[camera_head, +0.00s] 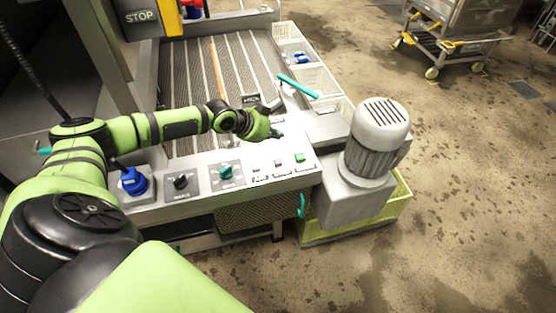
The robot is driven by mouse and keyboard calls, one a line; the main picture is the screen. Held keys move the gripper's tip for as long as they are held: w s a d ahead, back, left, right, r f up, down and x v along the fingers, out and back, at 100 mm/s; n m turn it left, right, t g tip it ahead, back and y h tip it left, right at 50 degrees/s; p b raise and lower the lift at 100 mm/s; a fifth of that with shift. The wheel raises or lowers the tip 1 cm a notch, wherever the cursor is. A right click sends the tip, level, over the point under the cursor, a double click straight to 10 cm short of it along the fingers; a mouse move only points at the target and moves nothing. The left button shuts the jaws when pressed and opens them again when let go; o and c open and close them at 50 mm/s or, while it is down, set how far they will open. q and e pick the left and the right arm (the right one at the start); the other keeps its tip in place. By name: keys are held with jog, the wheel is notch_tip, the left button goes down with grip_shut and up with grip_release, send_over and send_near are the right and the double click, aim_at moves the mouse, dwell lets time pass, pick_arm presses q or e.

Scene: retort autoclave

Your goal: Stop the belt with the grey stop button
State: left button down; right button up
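The light control panel (240,180) runs along the front of the belt (190,80). On its right part sit a green button (300,157) and two small grey buttons, one in the middle (278,162) and one further left (256,168). Their labels are too small to read, so I cannot tell which is the stop button. My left gripper (276,133) is above the panel's far edge, beyond the buttons and apart from them in the picture. Its fingers are small and partly hidden by the wrist, so their opening is unclear. My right gripper is not in view.
A blue knob (132,181), a black knob (180,181) and a teal knob (226,171) sit left of the buttons. A grey motor (375,140) stands close on the right. A "STOP" plate (142,16) is at the upper left. Open floor lies right, with a wheeled cart (455,35).

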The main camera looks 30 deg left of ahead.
aim_at(281, 159)
pick_arm(q)
jog(key=shift+f+b, duration=3.7)
jog(key=shift+f, duration=0.7)
jog(key=shift+f, duration=0.1)
jog(key=shift+f+b, duration=0.3)
jog(key=shift+b, duration=0.05)
jog(key=shift+f+b, duration=0.5)
jog(key=shift+f, duration=0.05)
jog(key=shift+r+p, duration=0.8)
jog(key=shift+r, duration=0.1)
notch_tip(281, 159, up, 5)
jog(key=p, duration=0.4)
jog(key=shift+r, duration=0.1)
